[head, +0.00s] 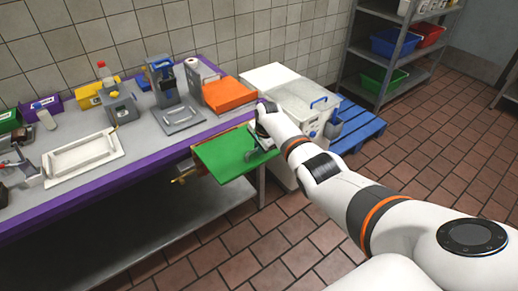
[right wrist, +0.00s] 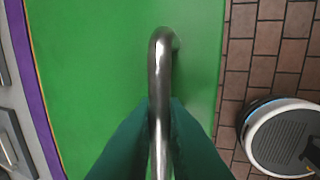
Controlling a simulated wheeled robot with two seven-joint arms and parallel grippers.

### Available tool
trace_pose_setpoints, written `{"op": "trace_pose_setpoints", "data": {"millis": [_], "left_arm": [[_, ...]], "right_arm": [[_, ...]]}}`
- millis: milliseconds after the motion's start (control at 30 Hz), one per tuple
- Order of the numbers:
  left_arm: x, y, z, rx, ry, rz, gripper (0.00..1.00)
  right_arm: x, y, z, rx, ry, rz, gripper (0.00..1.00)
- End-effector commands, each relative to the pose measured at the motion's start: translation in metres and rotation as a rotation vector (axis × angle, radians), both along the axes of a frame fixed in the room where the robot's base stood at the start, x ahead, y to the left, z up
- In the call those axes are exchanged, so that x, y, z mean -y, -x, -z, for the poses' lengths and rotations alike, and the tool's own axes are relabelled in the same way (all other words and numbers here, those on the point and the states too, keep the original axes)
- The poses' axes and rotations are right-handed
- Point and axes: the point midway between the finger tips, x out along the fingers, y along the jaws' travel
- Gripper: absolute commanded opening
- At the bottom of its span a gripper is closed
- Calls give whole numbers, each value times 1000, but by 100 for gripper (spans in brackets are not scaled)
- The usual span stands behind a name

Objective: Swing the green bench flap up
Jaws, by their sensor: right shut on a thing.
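The green bench flap (head: 222,156) sticks out from the purple front edge of the bench in the head view. It looks roughly level; its exact tilt is hard to judge. In the right wrist view the flap (right wrist: 90,80) fills much of the picture, with a bent metal bar handle (right wrist: 161,62) on it. My right gripper (head: 255,151) is at the flap's outer right part, partly hidden by my arm. In the right wrist view its dark green fingers (right wrist: 160,108) are shut around the handle. My left gripper is not in view.
The grey bench (head: 145,140) carries a white tray (head: 84,157), small machines and an orange box (head: 229,95) behind the flap. A white container (head: 300,103) and a blue pallet (head: 357,124) stand to the right. The tiled floor (head: 300,235) in front is clear.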

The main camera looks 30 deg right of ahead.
Motion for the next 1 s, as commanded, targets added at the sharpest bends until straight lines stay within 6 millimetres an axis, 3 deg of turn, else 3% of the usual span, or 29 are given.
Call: {"op": "trace_pose_setpoints", "data": {"millis": [133, 167, 200, 667, 833, 1000], "left_arm": [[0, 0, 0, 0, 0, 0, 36], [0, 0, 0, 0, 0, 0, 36], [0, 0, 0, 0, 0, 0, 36], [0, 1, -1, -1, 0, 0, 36], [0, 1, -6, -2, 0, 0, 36], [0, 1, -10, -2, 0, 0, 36]], "right_arm": [[1, -4, -5, 14, 2, 1, 0], [1, -4, -5, 14, 2, 1, 12], [1, -4, -5, 14, 3, 0, 16], [0, -2, -3, 7, 1, -1, 16], [1, 1, -14, 7, 0, 0, 16], [2, 7, -37, 11, 3, -1, 16]]}}
